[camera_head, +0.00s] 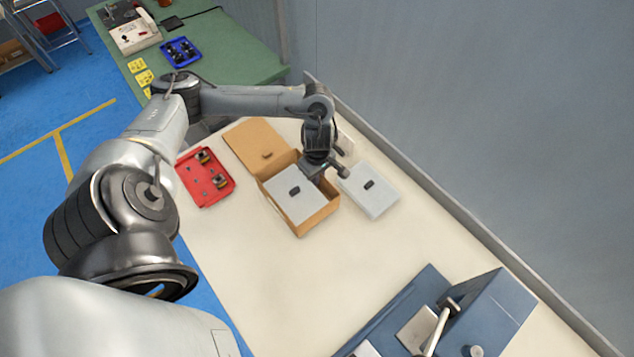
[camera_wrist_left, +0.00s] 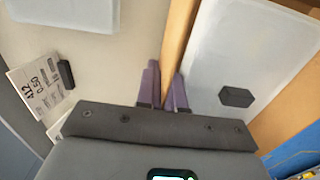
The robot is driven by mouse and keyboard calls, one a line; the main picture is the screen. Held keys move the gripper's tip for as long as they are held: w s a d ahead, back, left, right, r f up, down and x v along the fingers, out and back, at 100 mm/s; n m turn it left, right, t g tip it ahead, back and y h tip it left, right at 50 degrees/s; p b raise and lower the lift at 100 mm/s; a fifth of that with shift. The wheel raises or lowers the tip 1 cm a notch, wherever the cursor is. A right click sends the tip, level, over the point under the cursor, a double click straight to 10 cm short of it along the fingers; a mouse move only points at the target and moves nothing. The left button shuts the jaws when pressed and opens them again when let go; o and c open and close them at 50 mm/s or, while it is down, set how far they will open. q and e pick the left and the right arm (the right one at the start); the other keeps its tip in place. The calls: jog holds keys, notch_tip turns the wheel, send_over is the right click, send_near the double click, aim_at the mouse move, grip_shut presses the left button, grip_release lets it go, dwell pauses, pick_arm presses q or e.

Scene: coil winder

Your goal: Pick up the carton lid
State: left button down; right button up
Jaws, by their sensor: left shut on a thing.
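The tan carton lid (camera_head: 255,143) is a flat board with a small brown knob, lying against the far left side of the open carton (camera_head: 318,220). I cannot tell whether it is joined to the carton. My left gripper (camera_head: 324,172) is at the carton's right side, away from the lid. In the left wrist view, its purple fingers (camera_wrist_left: 164,88) stand on either side of the brown carton wall (camera_wrist_left: 178,42) and are shut on it. A pale grey panel (camera_head: 293,200) with a black knob is inside the carton; it also shows in the wrist view (camera_wrist_left: 240,55). My right gripper is not in view.
A second grey panel (camera_head: 368,195) lies right of the carton. A red tray (camera_head: 207,188) with small parts lies left. A blue machine (camera_head: 490,310) stands at the front right. A printed label (camera_wrist_left: 40,88) shows in the wrist view. The table between carton and machine is clear.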

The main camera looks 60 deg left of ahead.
pick_arm(q)
notch_tip(320, 180, down, 4)
jog(key=shift+r, duration=0.2)
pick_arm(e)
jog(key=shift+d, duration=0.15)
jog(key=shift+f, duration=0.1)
pick_arm(q)
jog(key=shift+f, duration=0.1)
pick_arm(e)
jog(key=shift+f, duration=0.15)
pick_arm(q)
jog(key=c, duration=1.3)
grip_release()
jog(key=shift+o, duration=0.2)
